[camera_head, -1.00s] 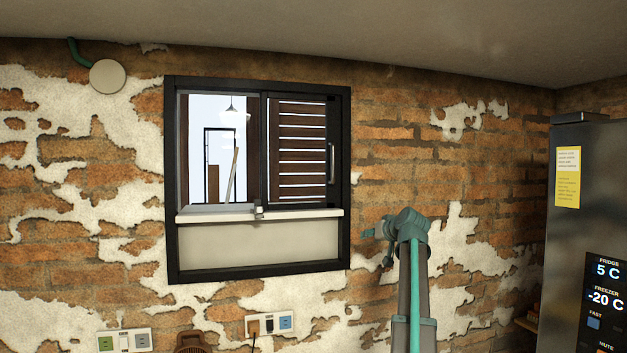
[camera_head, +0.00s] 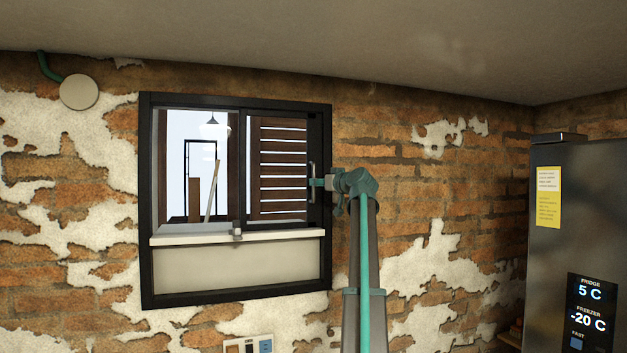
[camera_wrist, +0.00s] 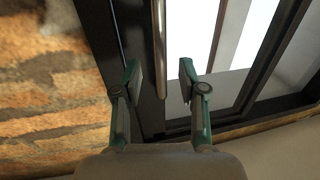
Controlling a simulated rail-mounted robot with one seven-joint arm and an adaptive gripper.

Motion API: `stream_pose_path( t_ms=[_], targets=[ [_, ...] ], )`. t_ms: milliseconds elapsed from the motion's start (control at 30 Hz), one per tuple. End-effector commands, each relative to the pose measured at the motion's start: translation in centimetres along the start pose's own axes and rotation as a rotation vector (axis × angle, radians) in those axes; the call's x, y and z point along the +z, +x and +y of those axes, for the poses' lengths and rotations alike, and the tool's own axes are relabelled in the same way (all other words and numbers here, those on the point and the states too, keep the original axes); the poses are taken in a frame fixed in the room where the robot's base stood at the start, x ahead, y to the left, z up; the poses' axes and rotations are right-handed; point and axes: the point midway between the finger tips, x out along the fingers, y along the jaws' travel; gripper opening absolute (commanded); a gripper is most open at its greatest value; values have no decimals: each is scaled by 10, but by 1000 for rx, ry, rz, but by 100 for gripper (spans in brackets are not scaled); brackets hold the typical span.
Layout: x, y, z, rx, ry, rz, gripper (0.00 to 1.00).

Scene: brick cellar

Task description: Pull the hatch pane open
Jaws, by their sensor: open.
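The hatch pane (camera_head: 279,165) is the right half of a black-framed wall hatch, with dark slats showing across it. A vertical metal bar handle (camera_head: 311,178) is on its right edge. In the wrist view the handle (camera_wrist: 158,45) runs down from the top, with the pane (camera_wrist: 192,35) to its right. My gripper (camera_head: 320,183) is at the handle, coming from the right. In the wrist view my gripper (camera_wrist: 160,82) is open, one finger on each side of the handle's lower end. Gaps show between the bar and both fingers.
The hatch frame (camera_head: 145,200) surrounds the pane, with a white sill (camera_head: 190,237) and a small latch-like piece (camera_head: 237,229) below. The brick wall (camera_head: 390,215) is close on the right. A fridge (camera_head: 600,210) stands at the far right.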

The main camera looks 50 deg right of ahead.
Motion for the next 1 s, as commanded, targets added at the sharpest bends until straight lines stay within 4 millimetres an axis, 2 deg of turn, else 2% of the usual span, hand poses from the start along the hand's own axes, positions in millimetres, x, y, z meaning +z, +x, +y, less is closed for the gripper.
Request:
stream_pose_path(
  t_ms=[100,300,667,700,933,1000],
  targets=[
    [-2,21,1,0,0,-2,41],
    [-1,40,0,0,0,-2,41],
    [1,45,0,1,0,-1,41],
    [1,45,0,1,0,-1,40],
    [1,45,0,1,0,-1,1],
    [1,45,0,1,0,-1,0]
  ],
)
